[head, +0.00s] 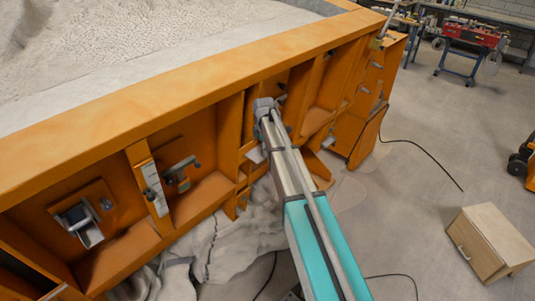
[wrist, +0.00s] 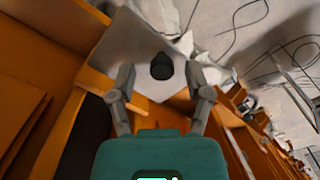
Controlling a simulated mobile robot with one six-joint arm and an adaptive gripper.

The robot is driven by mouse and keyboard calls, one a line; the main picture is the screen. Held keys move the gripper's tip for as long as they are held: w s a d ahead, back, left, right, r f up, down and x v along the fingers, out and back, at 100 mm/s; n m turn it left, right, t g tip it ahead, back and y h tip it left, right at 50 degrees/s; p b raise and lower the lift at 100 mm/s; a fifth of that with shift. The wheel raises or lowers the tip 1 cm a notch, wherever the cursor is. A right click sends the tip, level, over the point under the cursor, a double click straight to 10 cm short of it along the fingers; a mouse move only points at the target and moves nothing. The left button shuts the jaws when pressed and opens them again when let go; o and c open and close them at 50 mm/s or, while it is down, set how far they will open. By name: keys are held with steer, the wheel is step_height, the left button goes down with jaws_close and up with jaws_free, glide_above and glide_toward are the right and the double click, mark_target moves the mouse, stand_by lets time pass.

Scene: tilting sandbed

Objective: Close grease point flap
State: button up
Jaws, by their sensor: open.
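A pale grey plate (wrist: 128,52) with a round black knob (wrist: 162,66) lies ahead of my gripper (wrist: 160,78) in the wrist view; it looks like the grease point flap, standing out from the orange frame. My gripper's two fingers are apart, one on each side of the knob in the picture, with nothing between them. I cannot tell whether the fingertips touch the plate. In the head view, a small pale plate (head: 255,155) shows beside my arm's end and may be the same flap. My arm hides much of that bay, and the grease point is not clearly visible.
The orange sandbed frame (head: 180,82) has ribs and recessed bays with several metal latches and fittings. Grey rubble or cloth (head: 240,240) lies below it. Dark cables (head: 430,160) cross the floor. A wooden cabinet (head: 488,240) stands at right, with open floor between.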

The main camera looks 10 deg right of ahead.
steer(key=shift+f, duration=0.45)
steer(key=shift+c, duration=0.2)
jaws_close()
steer(key=shift+d, duration=0.25)
steer(key=shift+a, duration=0.1)
steer(key=shift+b, duration=0.3)
